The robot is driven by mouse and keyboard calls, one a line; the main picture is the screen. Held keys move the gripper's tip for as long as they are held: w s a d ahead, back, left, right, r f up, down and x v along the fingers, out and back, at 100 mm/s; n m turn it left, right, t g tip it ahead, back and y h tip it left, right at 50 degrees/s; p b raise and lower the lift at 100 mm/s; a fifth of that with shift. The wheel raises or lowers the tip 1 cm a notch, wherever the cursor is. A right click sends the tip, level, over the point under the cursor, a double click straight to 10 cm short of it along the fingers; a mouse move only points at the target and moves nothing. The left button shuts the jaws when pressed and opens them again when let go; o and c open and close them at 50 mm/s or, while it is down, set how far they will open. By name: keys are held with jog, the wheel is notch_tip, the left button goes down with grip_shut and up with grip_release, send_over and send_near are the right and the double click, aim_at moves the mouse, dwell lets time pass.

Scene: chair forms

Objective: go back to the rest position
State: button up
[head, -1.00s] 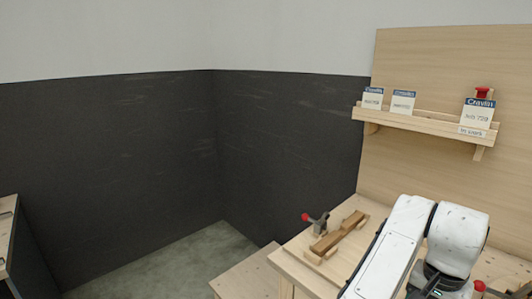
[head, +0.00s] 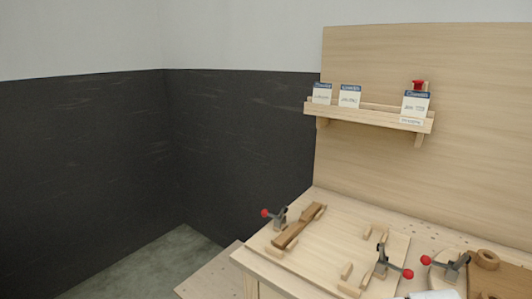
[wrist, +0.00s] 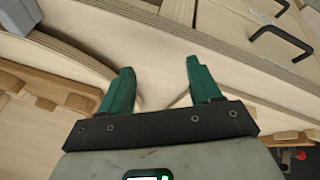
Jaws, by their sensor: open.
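My gripper (wrist: 160,85) shows in the wrist view with two green fingers spread apart and nothing between them. Pale wooden surfaces lie beyond the fingertips. In the head view only a small white piece of my arm shows at the bottom edge, and the gripper itself is out of that picture.
A wooden workbench (head: 335,240) carries a brown wooden piece (head: 299,226), red-knobbed clamps (head: 384,262) and small blocks. A shelf (head: 365,115) with cards hangs on the wooden back panel. Open floor (head: 150,265) lies left of the bench. A black handle (wrist: 281,38) shows in the wrist view.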

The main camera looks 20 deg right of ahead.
jog(key=s+a+f+n+g+y, duration=0.1)
jog(key=s+a+f+n+y, duration=0.3)
jog(key=s+a+f, duration=0.7)
jog(key=s+a+n, duration=0.1)
jog(key=s+a, duration=0.3)
jog(key=shift+s+a+f+y, duration=0.15)
jog(key=shift+a+f+y, duration=0.15)
jog(key=shift+f, duration=0.1)
